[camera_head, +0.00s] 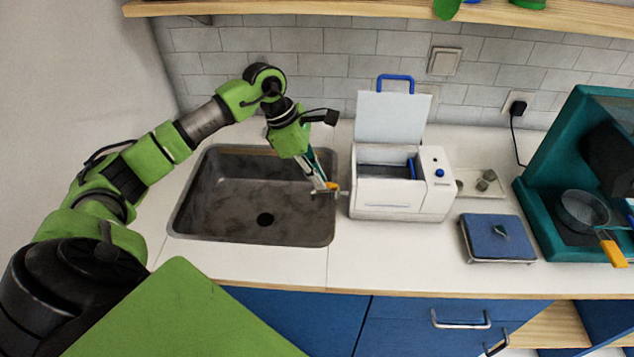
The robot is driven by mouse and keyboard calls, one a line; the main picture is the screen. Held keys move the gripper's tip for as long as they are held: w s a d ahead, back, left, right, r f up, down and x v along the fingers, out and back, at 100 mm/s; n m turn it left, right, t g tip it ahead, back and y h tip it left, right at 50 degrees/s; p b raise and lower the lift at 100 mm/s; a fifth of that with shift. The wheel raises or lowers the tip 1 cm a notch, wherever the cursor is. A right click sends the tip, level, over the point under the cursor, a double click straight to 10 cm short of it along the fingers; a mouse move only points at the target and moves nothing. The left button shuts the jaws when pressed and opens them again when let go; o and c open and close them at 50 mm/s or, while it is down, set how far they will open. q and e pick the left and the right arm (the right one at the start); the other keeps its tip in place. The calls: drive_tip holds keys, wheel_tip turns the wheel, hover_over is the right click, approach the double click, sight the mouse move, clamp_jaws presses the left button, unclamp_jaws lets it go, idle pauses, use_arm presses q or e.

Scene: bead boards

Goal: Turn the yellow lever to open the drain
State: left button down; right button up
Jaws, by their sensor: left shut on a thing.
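The yellow lever (333,186) is a small piece at the left side of the white appliance (400,198), by the right rim of the sink (180,215). My left gripper (325,189) reaches down over the right part of the sink. Its fingers are shut on the yellow lever and hide part of it. The lever's exact angle is too small to tell. The appliance's lid (391,118) with a blue handle stands open. The sink is empty, with a dark round drain hole (265,219). My right gripper is not in view.
Right of the appliance are a small tray (466,190) with grey pieces and a blue-topped box (498,237). A teal machine (540,205) holds a pan (584,211) with an orange handle. The counter (390,262) in front of the appliance is clear.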

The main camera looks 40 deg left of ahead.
use_arm(q)
drive_tip(key=c, duration=2.2)
unclamp_jaws()
drive_tip(key=shift+o, duration=0.2)
drive_tip(key=shift+r, duration=0.1)
drive_tip(key=v, duration=1.2)
drive_tip(key=shift+d, duration=0.1)
